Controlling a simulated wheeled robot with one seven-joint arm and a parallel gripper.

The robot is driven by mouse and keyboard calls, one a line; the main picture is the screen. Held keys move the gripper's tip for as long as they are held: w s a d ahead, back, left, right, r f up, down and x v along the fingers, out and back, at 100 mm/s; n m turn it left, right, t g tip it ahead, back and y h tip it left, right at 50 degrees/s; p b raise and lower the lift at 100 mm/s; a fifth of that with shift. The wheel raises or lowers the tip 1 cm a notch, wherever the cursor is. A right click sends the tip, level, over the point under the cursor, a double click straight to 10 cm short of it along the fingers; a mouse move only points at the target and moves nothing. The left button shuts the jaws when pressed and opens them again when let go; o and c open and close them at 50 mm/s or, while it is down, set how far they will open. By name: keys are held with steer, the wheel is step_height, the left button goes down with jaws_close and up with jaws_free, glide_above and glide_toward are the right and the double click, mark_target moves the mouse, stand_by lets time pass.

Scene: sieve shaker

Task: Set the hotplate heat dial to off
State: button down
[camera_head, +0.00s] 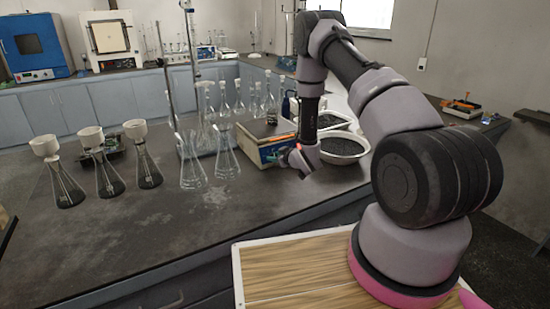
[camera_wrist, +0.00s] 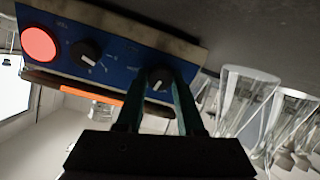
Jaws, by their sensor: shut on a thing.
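The hotplate (camera_head: 256,131) stands near the front edge of the dark bench, with a cream body and a blue front. In the wrist view its blue panel (camera_wrist: 120,52) shows tilted, with a red round button (camera_wrist: 39,43) and two black dials. One dial (camera_wrist: 86,53) is free, with a white pointer line. The other dial (camera_wrist: 160,76) sits between the fingertips of my gripper (camera_wrist: 161,84), which is shut on it. The panel lettering is too small to read, so I cannot tell which dial is heat. In the head view my gripper (camera_head: 298,162) is at the hotplate's front.
Clear glass flasks (camera_head: 226,158) stand close to the left of the hotplate. Several funnel-topped flasks (camera_head: 145,160) stand further left. The bench front (camera_head: 150,235) is bare.

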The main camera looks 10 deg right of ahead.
steer(key=n, duration=0.4)
steer(key=shift+a+n, duration=0.1)
steer(key=shift+n, duration=0.2)
steer(key=n, duration=0.8)
steer(key=shift+s+a+h, duration=0.1)
steer(key=shift+h, duration=0.2)
steer(key=shift+f+n, duration=0.1)
steer(key=shift+n, duration=2)
steer(key=c, duration=0.5)
jaws_free()
